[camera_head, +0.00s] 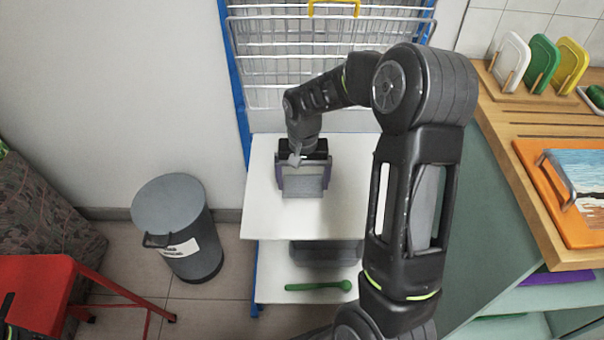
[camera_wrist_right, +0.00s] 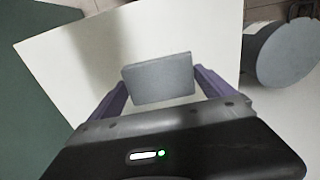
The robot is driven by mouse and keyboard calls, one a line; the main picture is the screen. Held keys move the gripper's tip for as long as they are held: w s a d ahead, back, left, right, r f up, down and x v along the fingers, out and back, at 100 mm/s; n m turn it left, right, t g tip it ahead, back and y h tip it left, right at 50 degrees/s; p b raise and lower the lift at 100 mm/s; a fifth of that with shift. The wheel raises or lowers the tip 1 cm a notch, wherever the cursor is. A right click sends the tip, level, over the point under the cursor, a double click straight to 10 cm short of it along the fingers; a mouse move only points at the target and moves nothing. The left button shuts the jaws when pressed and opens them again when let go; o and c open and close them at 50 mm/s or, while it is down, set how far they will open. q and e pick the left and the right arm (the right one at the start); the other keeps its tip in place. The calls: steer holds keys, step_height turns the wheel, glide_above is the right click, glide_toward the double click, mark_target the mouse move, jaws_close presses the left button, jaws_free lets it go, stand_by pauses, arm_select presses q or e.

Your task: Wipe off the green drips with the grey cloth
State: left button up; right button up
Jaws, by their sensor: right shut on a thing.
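My right gripper (camera_head: 303,180) reaches down over the white top shelf (camera_head: 350,215) of a blue-framed rack. Its purple fingers are shut on the grey cloth (camera_head: 303,188), a flat pad held between them. In the right wrist view the cloth (camera_wrist_right: 158,78) sits between the two fingers of the gripper (camera_wrist_right: 160,88), over the white shelf (camera_wrist_right: 75,50). I cannot tell whether the cloth touches the shelf. I see no green drips on the visible shelf surface; the part under the cloth and gripper is hidden. My left gripper is not in view.
A wire basket (camera_head: 290,60) stands behind the shelf. The lower shelf (camera_head: 270,290) holds a green spoon (camera_head: 318,286) and a dark grey box (camera_head: 327,253). A grey bin (camera_head: 172,215) and red stool (camera_head: 40,290) stand left. A wooden counter (camera_head: 500,110) is right.

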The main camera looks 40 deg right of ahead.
steer(key=shift+r+p, duration=0.95)
steer(key=shift+r, duration=0.65)
